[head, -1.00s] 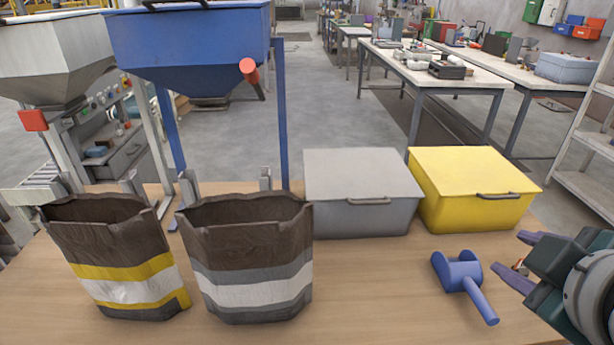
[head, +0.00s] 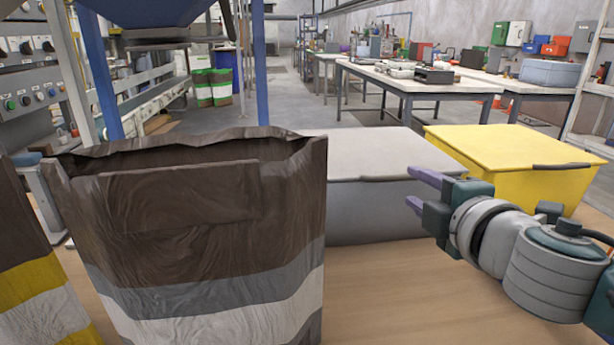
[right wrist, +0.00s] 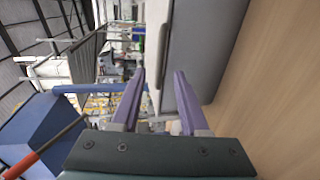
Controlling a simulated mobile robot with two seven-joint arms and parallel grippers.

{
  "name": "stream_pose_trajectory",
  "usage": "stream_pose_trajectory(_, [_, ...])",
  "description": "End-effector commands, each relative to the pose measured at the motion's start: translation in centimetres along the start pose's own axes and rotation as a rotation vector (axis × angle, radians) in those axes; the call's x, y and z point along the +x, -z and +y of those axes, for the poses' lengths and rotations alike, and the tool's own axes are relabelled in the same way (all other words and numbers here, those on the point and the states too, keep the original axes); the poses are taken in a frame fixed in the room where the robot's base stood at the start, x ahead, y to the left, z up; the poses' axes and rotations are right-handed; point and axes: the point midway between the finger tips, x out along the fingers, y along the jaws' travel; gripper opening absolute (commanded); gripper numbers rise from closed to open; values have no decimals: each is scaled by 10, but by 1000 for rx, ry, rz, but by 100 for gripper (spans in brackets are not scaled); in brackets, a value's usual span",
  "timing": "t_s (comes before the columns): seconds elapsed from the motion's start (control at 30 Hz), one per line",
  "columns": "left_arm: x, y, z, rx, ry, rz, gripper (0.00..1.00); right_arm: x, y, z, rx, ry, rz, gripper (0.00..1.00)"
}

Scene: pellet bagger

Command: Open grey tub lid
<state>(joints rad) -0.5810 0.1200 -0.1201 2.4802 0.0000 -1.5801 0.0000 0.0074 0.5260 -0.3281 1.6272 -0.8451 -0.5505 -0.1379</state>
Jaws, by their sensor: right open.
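The grey tub (head: 365,215) stands on the wooden table behind the brown bag, its pale grey lid (head: 365,150) down and shut. A dark handle strip shows along the lid's front edge, partly hidden by my gripper. My right gripper (head: 412,188) is open and empty, its two purple fingers one above the other, pointing left at the tub's front right. In the right wrist view, the lid edge (right wrist: 155,50) lies ahead between the open fingers (right wrist: 157,75), with the tub's front wall (right wrist: 195,60) to the right. Contact cannot be told. My left gripper is not in view.
A large brown bag (head: 190,220) with grey and white bands stands open close in front. A second bag with a yellow band (head: 40,290) is at the left edge. The shut yellow tub (head: 520,175) is right of the grey tub. Bare table (head: 400,300) lies in front.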

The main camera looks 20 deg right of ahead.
Motion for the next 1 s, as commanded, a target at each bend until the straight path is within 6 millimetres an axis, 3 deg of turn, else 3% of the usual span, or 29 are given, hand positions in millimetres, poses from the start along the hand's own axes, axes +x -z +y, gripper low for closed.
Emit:
stream_pose_trajectory(0.1, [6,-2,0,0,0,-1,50,24,0,-1,3,-1,-2,44])
stream_pose_trajectory(0.3, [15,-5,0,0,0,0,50,54,0,-2,4,0,-2,44])
stream_pose_trajectory(0.5, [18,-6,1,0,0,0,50,67,0,-2,3,2,-1,44])
stream_pose_trajectory(0.77, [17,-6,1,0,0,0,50,68,0,-1,4,2,0,44])
stream_pose_trajectory(1.0, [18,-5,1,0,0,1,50,68,0,-1,4,2,-1,21])
